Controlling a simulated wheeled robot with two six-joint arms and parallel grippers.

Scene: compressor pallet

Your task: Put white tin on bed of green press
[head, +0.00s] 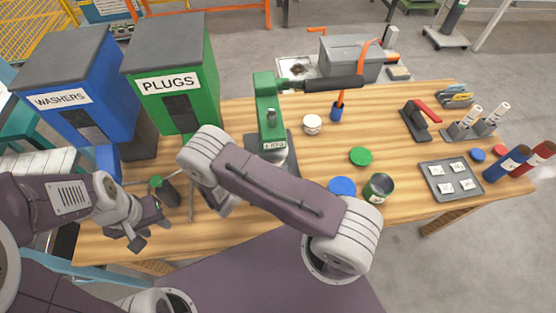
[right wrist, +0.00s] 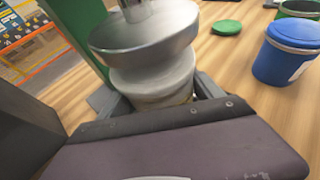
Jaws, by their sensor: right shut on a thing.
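The green press (head: 268,115) stands mid-table in the head view, its bed mostly hidden behind my right arm. In the right wrist view, its silver round ram (right wrist: 145,42) hangs over a whitish tin (right wrist: 152,82). My right gripper (right wrist: 155,100) is shut on this tin, with a finger at each side. The tin is upright just under the ram; I cannot tell whether it touches the bed. The tin is hidden in the head view. My left gripper (head: 148,225) is open and empty over the table's left part, near a small dark green object (head: 165,191).
A green lid (head: 361,156), a blue-lidded tin (head: 341,187) and a green tin (head: 378,187) are nearby. A grey tray (head: 451,180) lies at right. Blue (head: 72,85) and green (head: 172,80) bins stand at back left.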

